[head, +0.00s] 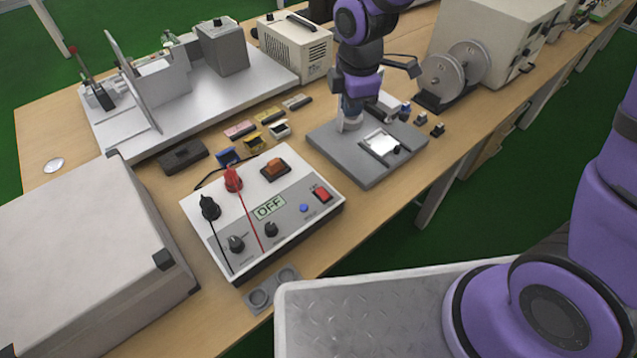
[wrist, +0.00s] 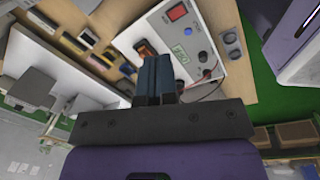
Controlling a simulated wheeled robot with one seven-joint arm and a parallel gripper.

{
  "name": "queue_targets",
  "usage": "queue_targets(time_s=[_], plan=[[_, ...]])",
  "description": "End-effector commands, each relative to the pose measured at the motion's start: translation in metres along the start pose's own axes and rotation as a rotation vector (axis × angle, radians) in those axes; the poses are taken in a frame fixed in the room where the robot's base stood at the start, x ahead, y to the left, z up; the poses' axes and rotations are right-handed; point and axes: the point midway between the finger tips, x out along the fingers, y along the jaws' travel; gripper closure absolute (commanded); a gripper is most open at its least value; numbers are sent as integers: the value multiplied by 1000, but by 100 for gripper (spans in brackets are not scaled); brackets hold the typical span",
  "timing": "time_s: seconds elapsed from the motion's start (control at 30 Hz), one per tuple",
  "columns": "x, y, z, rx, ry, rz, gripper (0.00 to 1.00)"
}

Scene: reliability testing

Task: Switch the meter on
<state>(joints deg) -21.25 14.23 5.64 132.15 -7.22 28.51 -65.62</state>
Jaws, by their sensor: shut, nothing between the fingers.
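The meter (head: 225,245) is a light box on the bench with a grey panel. Its display (head: 269,207) reads OFF. A red rocker switch (head: 322,195) sits at its right end, a blue button (head: 303,208) beside it, and an orange rocker (head: 275,168) on the rear part. My gripper (head: 348,112) points down, apart from the panel and up and right of it in the head view; its exact height is unclear. In the wrist view the shut, empty fingers (wrist: 156,62) hide part of the meter; the red switch (wrist: 178,12) shows clear of them.
Black and red plugs (head: 232,180) with leads stand on the meter's left part. A grey fixture plate (head: 365,170) lies to the right. A large grey case (head: 80,250) is at left. Several small blocks (head: 240,130) and a metal tray (head: 120,135) lie behind.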

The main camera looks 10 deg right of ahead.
Motion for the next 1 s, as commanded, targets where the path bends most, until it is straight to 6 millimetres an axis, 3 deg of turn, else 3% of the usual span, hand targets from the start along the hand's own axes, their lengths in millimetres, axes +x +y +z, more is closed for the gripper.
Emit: queue_targets(time_s=[0.2,0.4,0.6,1.0], plan=[[55,-2,-34,-235,9,-57,100],[88,-7,-54,-386,21,-87,100],[101,-9,-61,-444,27,-97,100],[103,-9,-62,-447,27,-98,100]])
